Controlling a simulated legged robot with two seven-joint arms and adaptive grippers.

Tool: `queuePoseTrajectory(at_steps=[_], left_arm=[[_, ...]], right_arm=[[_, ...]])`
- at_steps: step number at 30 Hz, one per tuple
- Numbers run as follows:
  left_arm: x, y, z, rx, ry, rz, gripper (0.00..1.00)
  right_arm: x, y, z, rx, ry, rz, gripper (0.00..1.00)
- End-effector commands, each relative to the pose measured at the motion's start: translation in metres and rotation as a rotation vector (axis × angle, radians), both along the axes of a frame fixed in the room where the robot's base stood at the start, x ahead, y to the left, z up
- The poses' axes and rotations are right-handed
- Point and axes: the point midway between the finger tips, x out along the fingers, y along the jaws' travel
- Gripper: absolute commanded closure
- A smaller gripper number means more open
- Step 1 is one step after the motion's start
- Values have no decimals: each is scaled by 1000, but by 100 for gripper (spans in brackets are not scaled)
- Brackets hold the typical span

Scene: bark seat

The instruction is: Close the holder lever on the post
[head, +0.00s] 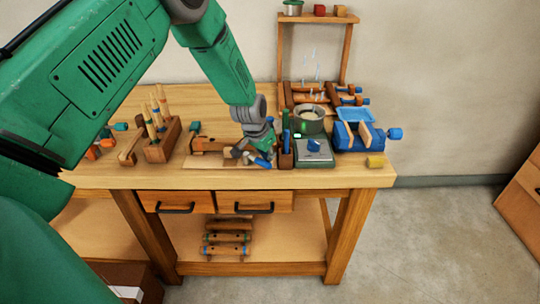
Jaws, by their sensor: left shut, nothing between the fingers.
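My left gripper (257,153) comes down from the upper left over the workbench. It is shut and holds nothing. It is just right of a wooden fixture (210,146) on a flat board, and partly covers its right end. A small blue piece (263,162) shows at the fingertips; I cannot tell whether they touch it. A narrow upright brown post (286,156) with dark green upper parts stands just right of the gripper. I cannot make out for certain which part is the holder lever, or its position. My right gripper is out of view.
Right of the post are a grey-green scale-like box (316,159), a round pot (309,120) and a blue vise (354,139). A wooden block with upright tools (162,146) stands left. A shelf frame (342,52) rises behind. The bench's front strip (130,180) is mostly clear.

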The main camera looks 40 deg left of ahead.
Motion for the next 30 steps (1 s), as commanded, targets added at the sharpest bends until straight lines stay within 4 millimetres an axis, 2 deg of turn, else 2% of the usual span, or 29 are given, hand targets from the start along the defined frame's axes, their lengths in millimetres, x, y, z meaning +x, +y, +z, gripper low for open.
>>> queuePoseTrajectory(at_steps=[6,21,25,30], left_arm=[[-18,-1,-1,-5,4,-205,100],[-46,5,-1,-1,4,-641,100],[-51,7,-1,-1,6,-719,100],[-56,9,-1,0,6,-716,100]], right_arm=[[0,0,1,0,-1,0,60],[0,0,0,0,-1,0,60],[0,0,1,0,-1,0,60],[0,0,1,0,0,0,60]])
